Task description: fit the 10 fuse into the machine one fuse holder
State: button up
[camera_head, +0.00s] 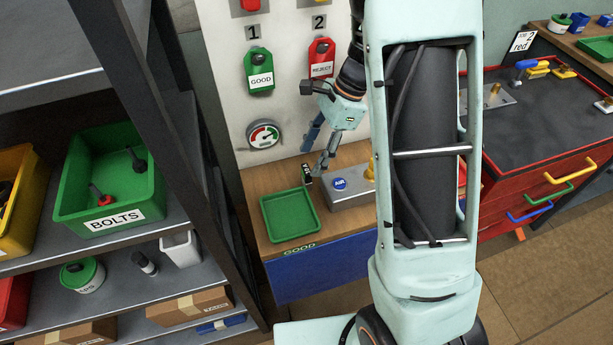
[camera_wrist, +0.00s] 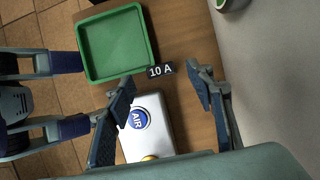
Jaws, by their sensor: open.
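The 10 fuse (camera_wrist: 160,70), a small dark piece marked "10 A", lies on the wooden bench top beside the green tray. In the head view the small dark piece (camera_head: 307,175) at the tray's back right corner appears to be the same fuse. My gripper (camera_head: 319,150) is open and empty above the bench, pointing down. In the wrist view the fuse shows in the gap near the fingertips of my gripper (camera_wrist: 164,85), apart from both. The machine one panel (camera_head: 222,80) carries a "1" label and a green GOOD tag. I cannot make out a fuse holder.
The green tray (camera_head: 267,223) stands left of the fuse. A metal block (camera_head: 342,201) with a blue AIR button and yellow knob is close by on the right. A round gauge (camera_head: 263,134) is on the panel. A dark shelf (camera_head: 172,120) stands at left.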

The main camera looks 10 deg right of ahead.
aim_at(306, 169)
jog(key=x, duration=0.5)
jog(key=shift+f, duration=0.1)
jog(key=shift+c, duration=0.5)
jog(key=c, duration=1.2)
jog(key=shift+c, duration=0.2)
